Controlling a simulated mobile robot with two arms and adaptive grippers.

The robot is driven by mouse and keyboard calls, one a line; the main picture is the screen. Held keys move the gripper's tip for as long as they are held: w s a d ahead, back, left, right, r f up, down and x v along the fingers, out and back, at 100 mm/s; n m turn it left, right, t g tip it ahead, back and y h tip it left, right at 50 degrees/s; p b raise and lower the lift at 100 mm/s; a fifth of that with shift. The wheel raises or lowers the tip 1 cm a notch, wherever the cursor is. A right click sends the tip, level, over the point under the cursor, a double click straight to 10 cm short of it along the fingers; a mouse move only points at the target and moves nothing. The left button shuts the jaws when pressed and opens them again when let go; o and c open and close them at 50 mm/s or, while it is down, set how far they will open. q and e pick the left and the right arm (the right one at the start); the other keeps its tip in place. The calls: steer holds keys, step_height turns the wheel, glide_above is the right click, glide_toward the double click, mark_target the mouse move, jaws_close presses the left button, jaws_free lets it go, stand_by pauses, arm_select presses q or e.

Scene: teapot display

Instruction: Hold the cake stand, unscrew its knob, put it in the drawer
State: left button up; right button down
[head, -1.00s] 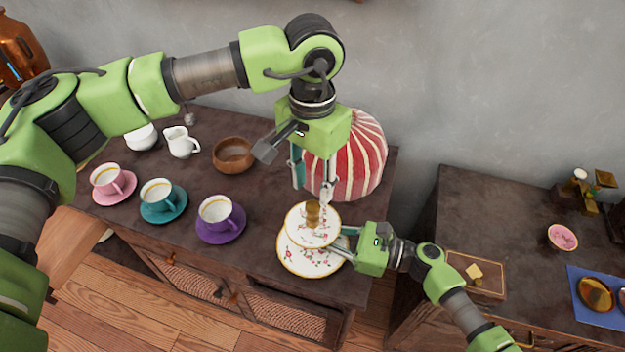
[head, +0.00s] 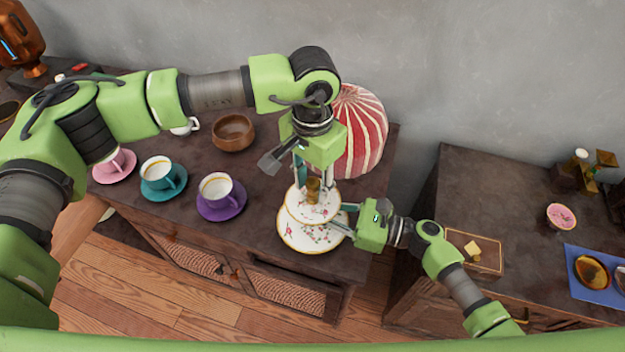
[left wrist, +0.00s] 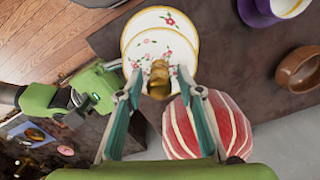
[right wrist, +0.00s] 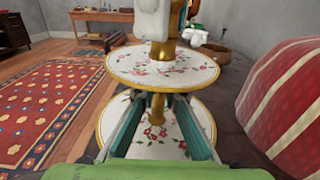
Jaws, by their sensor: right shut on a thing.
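The two-tier cake stand (head: 295,236) stands upright near the table's right front corner, with white floral plates and gold rims. Its gold knob (head: 313,188) is on top and also shows in the left wrist view (left wrist: 158,82). My left gripper (head: 315,190) points down from above, its open fingers on either side of the knob, with gaps visible in the left wrist view. My right gripper (right wrist: 162,100) is shut on the gold stem between the two plates.
A red-and-white striped rounded object (head: 360,130) stands close behind the stand. A purple cup (head: 217,190), a teal cup (head: 158,172) and a brown bowl (head: 233,132) are to the left. Another cabinet (head: 440,180) is on the right, across a gap.

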arm_select(q)
jaws_close()
